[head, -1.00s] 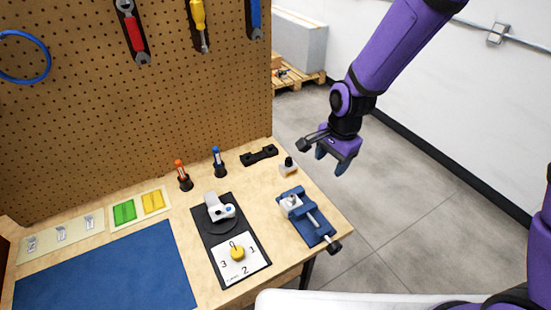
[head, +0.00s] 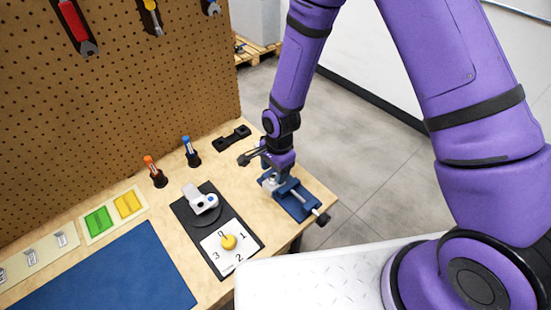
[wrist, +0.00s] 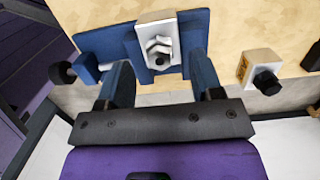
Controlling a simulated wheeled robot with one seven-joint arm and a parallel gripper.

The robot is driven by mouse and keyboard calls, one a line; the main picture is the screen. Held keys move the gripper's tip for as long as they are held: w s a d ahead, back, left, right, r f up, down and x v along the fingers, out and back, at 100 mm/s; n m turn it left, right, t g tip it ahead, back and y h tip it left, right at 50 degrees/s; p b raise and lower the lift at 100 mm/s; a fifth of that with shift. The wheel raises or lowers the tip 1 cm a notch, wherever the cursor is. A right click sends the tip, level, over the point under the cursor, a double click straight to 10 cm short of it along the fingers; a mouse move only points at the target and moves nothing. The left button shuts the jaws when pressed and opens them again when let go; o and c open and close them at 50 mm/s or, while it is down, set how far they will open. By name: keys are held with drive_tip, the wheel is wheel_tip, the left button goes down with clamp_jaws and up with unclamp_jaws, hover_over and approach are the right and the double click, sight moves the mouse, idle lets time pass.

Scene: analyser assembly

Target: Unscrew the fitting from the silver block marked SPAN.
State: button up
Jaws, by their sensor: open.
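A blue vise (head: 297,203) stands at the table's right corner, with a silver block (wrist: 153,28) clamped in its jaws. A grey hex fitting (wrist: 158,48) with a dark centre is on the block's face. No marking is legible on this block. My gripper (wrist: 160,60) is open and empty, its two fingers pointing at the block, one on each side of the fitting and seemingly apart from it. In the head view my gripper (head: 277,172) is above the vise and hides part of the block and fitting.
A second pale block (wrist: 257,64) with an orange label and black knob stands beside the vise. A black holder (head: 231,138), blue and orange bottle-like items and a dial plate (head: 232,248) are further left. A pegboard (head: 120,110) with hanging tools borders the table.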

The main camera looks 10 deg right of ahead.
sight(274, 176)
drive_tip(key=shift+s+a+f, duration=0.1)
drive_tip(key=shift+a+f, duration=0.05)
drive_tip(key=shift+f, duration=1.45)
drive_tip(key=shift+c, duration=0.3)
drive_tip(key=c, duration=0.6)
drive_tip(key=o, duration=0.7)
drive_tip(key=shift+c, duration=0.2)
drive_tip(key=shift+r, duration=0.15)
